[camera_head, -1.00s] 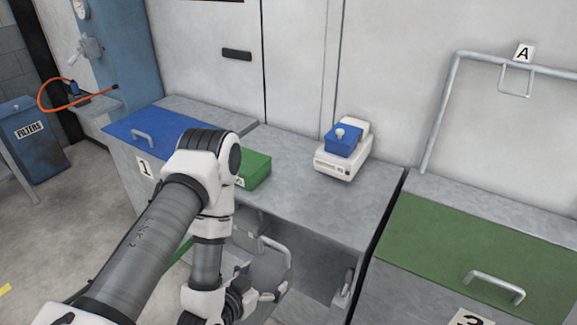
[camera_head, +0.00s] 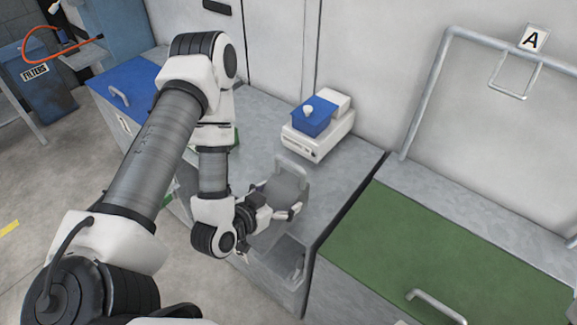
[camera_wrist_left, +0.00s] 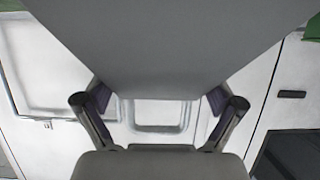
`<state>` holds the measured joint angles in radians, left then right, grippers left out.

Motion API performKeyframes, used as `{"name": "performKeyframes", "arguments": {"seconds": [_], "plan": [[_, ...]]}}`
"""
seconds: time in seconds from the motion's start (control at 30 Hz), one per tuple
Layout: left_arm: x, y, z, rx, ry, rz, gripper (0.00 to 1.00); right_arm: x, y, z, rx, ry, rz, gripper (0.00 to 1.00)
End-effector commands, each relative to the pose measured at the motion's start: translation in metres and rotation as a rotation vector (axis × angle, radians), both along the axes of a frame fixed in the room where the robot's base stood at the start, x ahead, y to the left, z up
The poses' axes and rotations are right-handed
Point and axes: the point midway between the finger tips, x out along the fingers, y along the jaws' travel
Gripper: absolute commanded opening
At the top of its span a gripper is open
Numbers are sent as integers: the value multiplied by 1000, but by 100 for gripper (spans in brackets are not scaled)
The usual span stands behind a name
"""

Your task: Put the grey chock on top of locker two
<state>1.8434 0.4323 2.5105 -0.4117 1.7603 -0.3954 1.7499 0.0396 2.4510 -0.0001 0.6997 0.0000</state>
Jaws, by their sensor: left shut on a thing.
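The grey chock (camera_head: 287,186), a grey block with a loop handle, is held by my left gripper (camera_head: 284,211). In the head view it appears over the front part of the grey top of the middle locker (camera_head: 345,165), between the blue-lidded and green-lidded lockers. I take this as locker two; its number is not visible. I cannot tell whether the chock touches the top. In the left wrist view the chock (camera_wrist_left: 160,40) fills the upper middle, with the fingers on both sides. My right gripper is not in view.
A white device (camera_head: 318,138) with a blue box (camera_head: 311,120) stands at the back of the middle top. A green box is mostly hidden behind my arm. A green lid (camera_head: 440,255) with a handle lies right, a blue lid (camera_head: 130,80) left. The top around the chock looks clear.

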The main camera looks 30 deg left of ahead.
Motion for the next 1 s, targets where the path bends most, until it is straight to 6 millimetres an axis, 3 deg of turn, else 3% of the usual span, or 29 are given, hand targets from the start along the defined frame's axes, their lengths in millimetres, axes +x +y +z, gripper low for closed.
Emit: {"name": "performKeyframes", "arguments": {"seconds": [0.03, 0.07, 0.2, 0.43, 0.6, 0.8, 1.0], "plan": [[11, 2, -11, -1, -12, 1, 24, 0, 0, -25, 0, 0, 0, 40], [17, 3, -11, -2, -12, 2, 24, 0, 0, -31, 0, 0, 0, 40], [52, 8, -1, 4, -9, -3, 24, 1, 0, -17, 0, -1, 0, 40], [104, 17, -6, 2, -5, -2, 24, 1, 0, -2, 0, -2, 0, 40], [122, 20, -8, 1, -5, -2, 24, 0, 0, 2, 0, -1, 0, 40], [121, 20, -41, 0, -1, -1, 24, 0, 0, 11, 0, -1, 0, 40], [121, 20, -46, -1, -2, -1, 24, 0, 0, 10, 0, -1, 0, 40]]}}
